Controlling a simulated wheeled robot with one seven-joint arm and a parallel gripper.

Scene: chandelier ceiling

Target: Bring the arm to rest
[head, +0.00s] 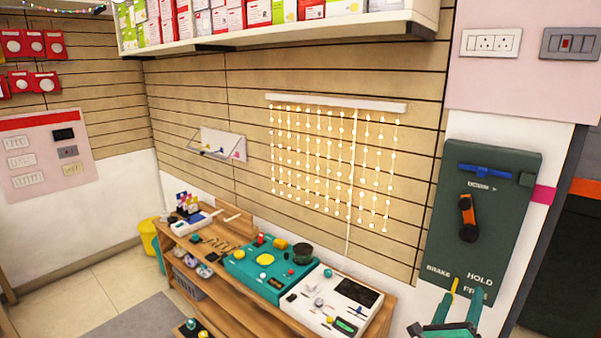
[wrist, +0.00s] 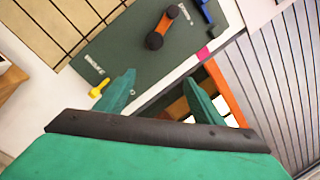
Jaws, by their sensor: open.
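My gripper (head: 461,302) is at the lower right in the head view, in front of the lower edge of a dark green wall panel (head: 486,205). Its two green fingers are apart with nothing between them. In the wrist view my gripper (wrist: 160,92) also shows open and empty, with the panel (wrist: 125,50) beyond it. The panel carries an orange and black lever (head: 467,217), a blue bar (head: 486,171) near its top and a yellow lever (head: 455,286) by the words BRAKE and HOLD. The yellow lever (wrist: 100,88) lies just left of the left finger in the wrist view.
A wooden bench (head: 222,297) with a teal board (head: 262,262) and a white board (head: 318,312) runs along the slatted wall. A shelf of boxes (head: 280,32) hangs above. A string-light curtain (head: 335,160) is on the wall. Open floor (head: 100,290) shows at lower left.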

